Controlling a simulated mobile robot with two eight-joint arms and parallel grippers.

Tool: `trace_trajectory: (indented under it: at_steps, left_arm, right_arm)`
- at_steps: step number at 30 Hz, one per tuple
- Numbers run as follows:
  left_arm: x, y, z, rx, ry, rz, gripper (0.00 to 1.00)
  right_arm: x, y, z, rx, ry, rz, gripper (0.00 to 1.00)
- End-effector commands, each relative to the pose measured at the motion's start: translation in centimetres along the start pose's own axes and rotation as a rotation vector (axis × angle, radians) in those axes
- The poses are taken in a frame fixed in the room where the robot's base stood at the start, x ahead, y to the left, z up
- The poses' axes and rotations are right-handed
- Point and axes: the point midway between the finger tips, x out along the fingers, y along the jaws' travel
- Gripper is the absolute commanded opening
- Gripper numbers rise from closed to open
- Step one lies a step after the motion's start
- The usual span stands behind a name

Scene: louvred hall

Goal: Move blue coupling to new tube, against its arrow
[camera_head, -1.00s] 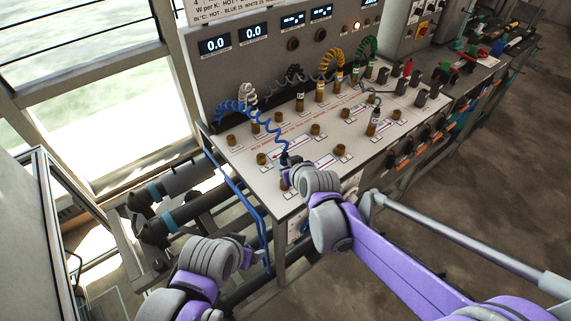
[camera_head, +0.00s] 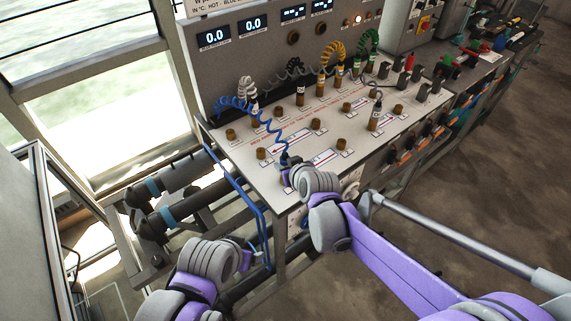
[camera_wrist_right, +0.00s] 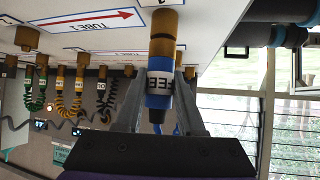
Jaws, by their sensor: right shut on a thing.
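The blue coupling (camera_wrist_right: 159,88), with a white band lettered "FEE…", is between the two fingers of my right gripper (camera_wrist_right: 157,100) in the right wrist view. The fingers are shut on it. Its upper end meets a brass fitting (camera_wrist_right: 166,32) on the white panel, in line with it. In the head view my right gripper (camera_head: 289,168) is at the panel's front edge, and a coiled blue hose (camera_head: 262,120) runs up left from it. A "TUBE 1" label with a red arrow (camera_wrist_right: 95,20) lies beside the fitting. My left gripper (camera_head: 249,254) hangs low left of the bench; its fingers are unclear.
The white panel (camera_head: 235,148) carries several brass posts, with white, black, yellow and green coiled hoses behind. A dark-topped upright coupling (camera_head: 375,115) stands on the right part. Blue pipes (camera_head: 250,205) run down the bench's left end. The floor at right is clear.

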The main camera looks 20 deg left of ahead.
Motion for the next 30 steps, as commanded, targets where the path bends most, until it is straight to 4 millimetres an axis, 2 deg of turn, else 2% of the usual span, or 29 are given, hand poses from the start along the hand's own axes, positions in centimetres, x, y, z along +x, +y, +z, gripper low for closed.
trace_trajectory:
  at_steps: [1,2,6,8,17,30]
  left_arm:
    - [0.0,0.0,0.0,0.000,0.000,0.000,0.81]
    - [0.0,0.0,0.0,0.000,0.000,0.000,0.81]
    - [0.0,0.0,0.0,0.000,0.000,0.000,0.81]
    - [0.0,0.0,0.0,0.000,0.000,0.000,0.81]
    - [-0.1,0.0,-0.1,0.000,0.001,0.000,0.81]
    - [-2.6,0.0,-3.1,0.000,0.029,0.000,0.81]
  right_arm:
    - [0.0,0.0,0.0,0.000,0.000,0.000,0.00]
    - [0.0,0.0,0.0,0.000,0.000,0.000,0.40]
    - [0.0,0.0,0.0,0.000,0.001,0.000,0.65]
    - [0.0,0.0,0.0,0.000,0.001,0.000,0.73]
    - [-0.2,0.0,-0.1,0.000,0.001,0.000,0.73]
    - [-4.8,0.1,-2.8,-0.001,0.004,0.002,0.73]
